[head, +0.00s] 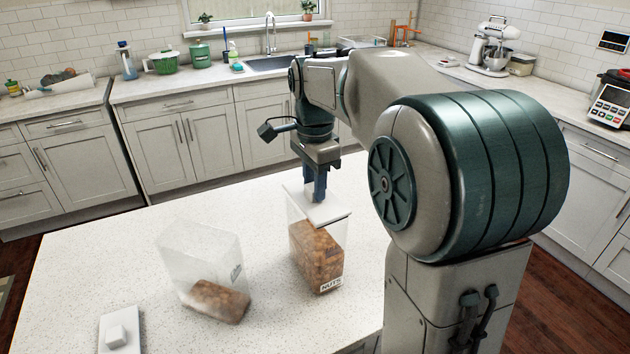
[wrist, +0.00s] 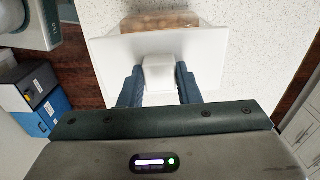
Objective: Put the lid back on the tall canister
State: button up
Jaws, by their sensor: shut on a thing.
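The tall canister (head: 317,255) stands upright on the white counter, clear-walled, filled partway with brown nuts and labelled "NUTS". A white square lid (head: 325,211) with a knob is at its top, turned and offset toward the right of the canister's mouth. I cannot tell whether it touches the rim. My gripper (head: 318,197) points down and is shut on the lid's knob. In the wrist view the lid (wrist: 110,62) spans the middle, its knob (wrist: 159,75) between the blue fingers (wrist: 159,88). Brown nuts (wrist: 160,20) show beyond the lid's far edge.
A second clear canister (head: 205,255), with fewer nuts, stands tilted-looking to the left. Another white lid with a knob (head: 117,335) lies at the counter's front left. The counter (head: 110,240) is otherwise clear around them.

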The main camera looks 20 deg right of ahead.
jog(key=shift+f, duration=0.65)
dwell(1.0)
jog(key=o, duration=1.6)
jog(key=shift+o, duration=0.2)
jog(key=shift+r+p, duration=2.8)
jog(key=shift+r, duration=0.75)
jog(key=shift+s, duration=0.1)
